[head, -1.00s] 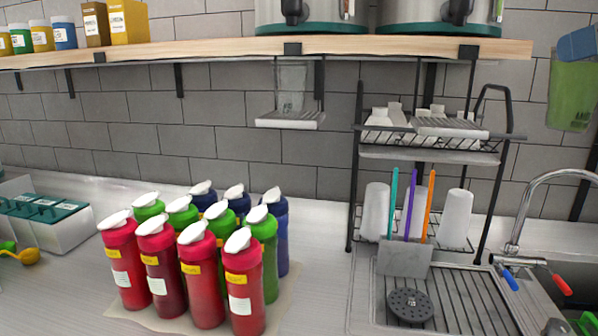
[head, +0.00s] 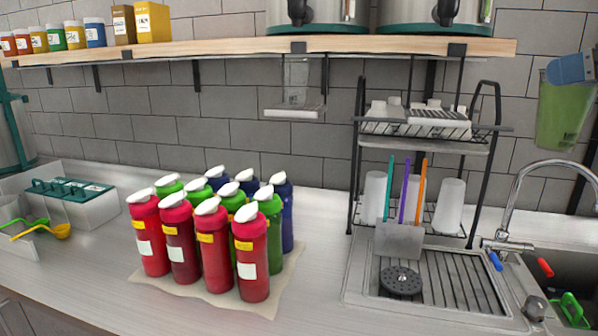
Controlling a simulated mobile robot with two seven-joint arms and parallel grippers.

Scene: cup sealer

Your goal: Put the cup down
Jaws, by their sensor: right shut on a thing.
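Neither of my grippers can be made out in the head view, so I cannot see a cup held by me. White cups stand on the lower shelf of the black drying rack: one at the left (head: 374,192) and one at the right (head: 449,206). A third white shape stands between them, partly hidden behind coloured sticks. Which cup the task means cannot be told from this view.
Several red, green and blue bottles (head: 205,245) stand on a beige mat (head: 283,288) on the counter. The drying rack (head: 354,190) stands behind a ribbed drainboard (head: 455,285). A tap (head: 520,195) and sink are at right.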

